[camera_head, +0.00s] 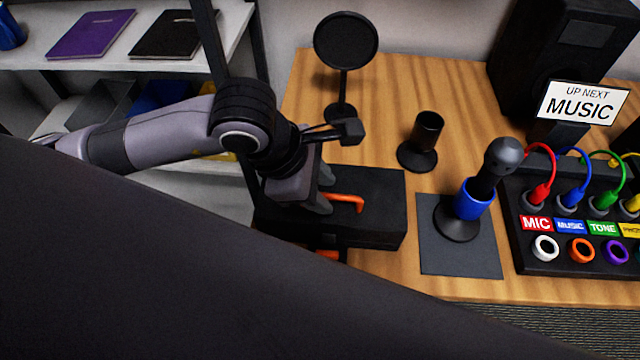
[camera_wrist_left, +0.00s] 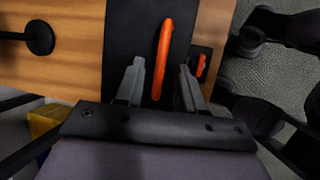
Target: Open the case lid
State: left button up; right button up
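The black case (camera_head: 383,190) lies flat on the wooden table, and its lid looks closed. An orange handle (camera_head: 347,198) is on top of the lid; it also shows in the left wrist view (camera_wrist_left: 165,45). A smaller orange piece shows at the case's front in the head view (camera_head: 328,255) and to the right of the handle in the wrist view (camera_wrist_left: 201,66). My left gripper (camera_head: 325,191) is over the lid, its fingers apart on either side of the handle's near end (camera_wrist_left: 160,72). Whether they touch the handle is unclear. My right gripper is not in view.
Behind the case stand a round pop filter (camera_head: 346,42) and a black cup-like stand (camera_head: 427,132). Right of it, a microphone (camera_head: 502,158) in a blue-ringed stand is on a grey mat (camera_head: 430,258), beside a cable panel (camera_head: 560,268). A shelf (camera_head: 110,58) is at left.

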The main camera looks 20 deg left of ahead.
pick_arm(q)
grip_shut()
jog(key=shift+r, duration=0.1)
